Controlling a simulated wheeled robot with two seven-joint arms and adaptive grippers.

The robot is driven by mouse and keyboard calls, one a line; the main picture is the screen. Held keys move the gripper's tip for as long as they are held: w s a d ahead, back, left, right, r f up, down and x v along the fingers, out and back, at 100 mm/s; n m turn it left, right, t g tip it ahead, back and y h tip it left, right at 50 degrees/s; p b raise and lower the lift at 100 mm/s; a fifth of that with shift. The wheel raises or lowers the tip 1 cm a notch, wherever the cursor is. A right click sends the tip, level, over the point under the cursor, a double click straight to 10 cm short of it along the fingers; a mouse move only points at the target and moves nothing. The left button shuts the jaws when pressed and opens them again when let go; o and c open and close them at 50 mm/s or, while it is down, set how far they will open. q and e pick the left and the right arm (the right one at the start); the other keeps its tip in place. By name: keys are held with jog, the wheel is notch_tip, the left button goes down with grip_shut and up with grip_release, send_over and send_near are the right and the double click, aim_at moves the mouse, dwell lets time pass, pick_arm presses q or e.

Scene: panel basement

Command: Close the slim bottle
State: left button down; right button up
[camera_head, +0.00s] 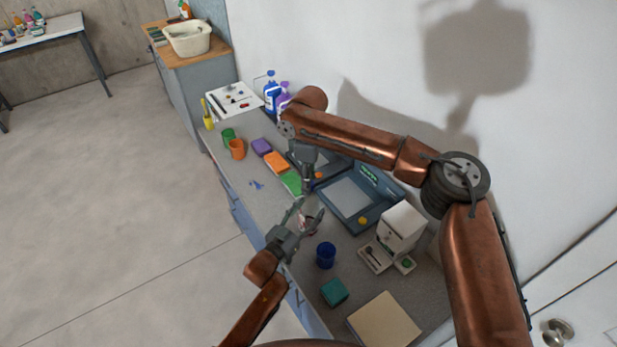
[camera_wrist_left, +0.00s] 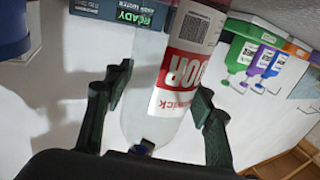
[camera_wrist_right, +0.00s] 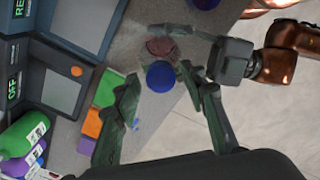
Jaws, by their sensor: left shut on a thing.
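The slim bottle (camera_wrist_left: 185,70) is clear with a red and white label. It stands between the two fingers of my left gripper (camera_wrist_left: 160,100), which is shut on it. In the head view the bottle (camera_head: 304,222) is small and partly hidden by the left gripper (camera_head: 306,212). A dark blue piece (camera_wrist_left: 140,148) shows at the bottle's neck end, partly hidden. In the right wrist view a round blue cap (camera_wrist_right: 160,76) shows over the bottle; I cannot tell whether it is seated. My right gripper (camera_wrist_right: 168,92) is open, pointing down above the bottle, its fingers apart around the cap's line.
A blue cup (camera_head: 326,255), a teal box (camera_head: 334,292) and a white coffee machine (camera_head: 400,230) stand on the counter nearby. A blue-grey panel unit (camera_head: 350,198) lies behind the bottle. Orange (camera_head: 277,161) and purple (camera_head: 261,147) blocks lie farther along.

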jog(key=shift+c, duration=0.7)
grip_shut()
jog(key=shift+m, duration=1)
jog(key=shift+o, duration=1.4)
grip_release()
notch_tip(320, 180, up, 12)
pick_arm(q)
jog(key=c, duration=0.8)
grip_release()
